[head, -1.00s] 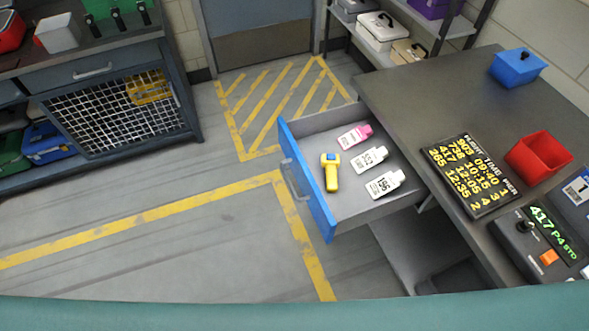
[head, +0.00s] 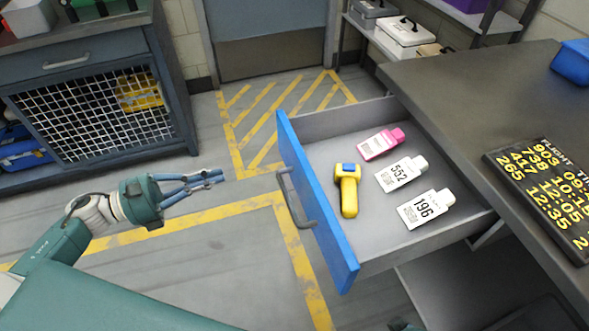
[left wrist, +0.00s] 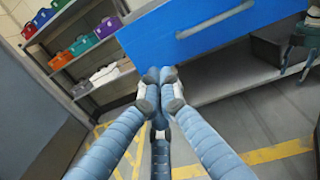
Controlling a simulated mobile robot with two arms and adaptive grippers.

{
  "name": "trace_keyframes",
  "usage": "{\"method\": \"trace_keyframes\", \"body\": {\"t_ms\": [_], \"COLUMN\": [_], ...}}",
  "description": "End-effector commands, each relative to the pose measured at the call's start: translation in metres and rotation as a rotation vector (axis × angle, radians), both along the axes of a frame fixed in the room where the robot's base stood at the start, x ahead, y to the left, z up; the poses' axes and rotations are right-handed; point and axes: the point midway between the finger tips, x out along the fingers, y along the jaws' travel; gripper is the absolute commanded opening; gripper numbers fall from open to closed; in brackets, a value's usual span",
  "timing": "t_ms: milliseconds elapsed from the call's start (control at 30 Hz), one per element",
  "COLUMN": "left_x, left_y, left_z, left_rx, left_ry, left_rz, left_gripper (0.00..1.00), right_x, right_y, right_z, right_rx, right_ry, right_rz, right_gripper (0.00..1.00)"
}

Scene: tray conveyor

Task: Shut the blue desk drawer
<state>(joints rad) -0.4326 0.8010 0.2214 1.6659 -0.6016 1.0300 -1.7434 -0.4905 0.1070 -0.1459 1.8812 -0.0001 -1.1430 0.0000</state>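The blue desk drawer (head: 322,222) stands pulled far out from the desk in the head view, its grey handle (head: 293,199) on the blue front. The front also shows in the left wrist view (left wrist: 190,50), at the top. Inside lie a yellow scanner (head: 348,190), a pink-capped bottle (head: 381,143) and two white bottles (head: 402,174) (head: 426,208). My left gripper (head: 221,176) is left of the drawer front, apart from it, with its fingertips together and nothing between them.
The grey desk (head: 470,95) bears a flight-time board (head: 545,195) and a blue bin (head: 573,62). A cabinet with a mesh door (head: 95,118) stands at the left, shelves (head: 365,32) at the back. The striped floor between cabinet and drawer is clear.

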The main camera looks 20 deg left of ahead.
Motion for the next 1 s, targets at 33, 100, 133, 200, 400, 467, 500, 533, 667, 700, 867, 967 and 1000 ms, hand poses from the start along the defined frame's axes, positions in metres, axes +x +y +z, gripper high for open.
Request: {"method": "trace_keyframes", "body": {"t_ms": [33, 100, 133, 200, 400, 467, 500, 533, 667, 700, 867, 967, 1000], "left_x": [-0.004, -0.006, -0.005, -0.001, 0.021, 0.029, 0.034, 0.038, 0.052, 0.056, 0.067, 0.07, 0.071], "left_y": [-0.005, -0.011, -0.013, -0.02, -0.051, -0.062, -0.069, -0.075, -0.096, -0.101, -0.117, -0.122, -0.123], "left_z": [0.0, 0.004, 0.005, 0.006, 0.008, 0.007, 0.008, 0.007, 0.007, 0.007, 0.006, 0.006, 0.006], "left_rx": [0.029, 0.048, 0.051, 0.05, 0.045, 0.046, 0.044, 0.044, 0.044, 0.044, 0.044, 0.043, 0.044], "left_ry": [-0.033, -0.057, -0.061, -0.062, -0.064, -0.062, -0.062, -0.061, -0.061, -0.06, -0.057, -0.057, -0.056], "left_rz": [-0.03, -0.051, -0.054, -0.053, -0.051, -0.05, -0.05, -0.05, -0.049, -0.049, -0.047, -0.047, -0.047], "left_gripper": [0.0, 0.0, 0.0, 0.0, 0.0, 0.0, 0.0, 0.0, 0.0, 0.0, 0.0, 0.0, 0.0], "right_x": [0.001, 0.002, 0.002, 0.002, 0.002, 0.002, 0.002, 0.001, 0.0, 0.0, -0.002, -0.003, -0.003], "right_y": [0.0, 0.0, 0.0, 0.0, 0.0, 0.0, 0.0, 0.0, 0.0, 0.0, 0.0, 0.0, 0.0], "right_z": [0.0, 0.003, 0.004, 0.005, 0.004, 0.004, 0.003, 0.002, -0.001, -0.002, -0.007, -0.01, -0.01], "right_rx": [0.0, 0.0, 0.0, 0.0, 0.0, 0.0, 0.0, 0.0, 0.0, 0.0, -0.001, 0.0, 0.0], "right_ry": [-0.004, -0.004, -0.004, -0.003, -0.004, -0.004, -0.004, -0.003, 0.0, 0.001, 0.003, 0.004, 0.005], "right_rz": [0.0, -0.001, -0.001, -0.001, 0.0, 0.0, 0.0, 0.0, 0.0, 0.0, 0.001, 0.001, 0.001], "right_gripper": [0.57, 0.57, 0.57, 0.57, 0.57, 0.57, 0.57, 0.57, 0.57, 0.57, 0.57, 0.57, 0.57]}}
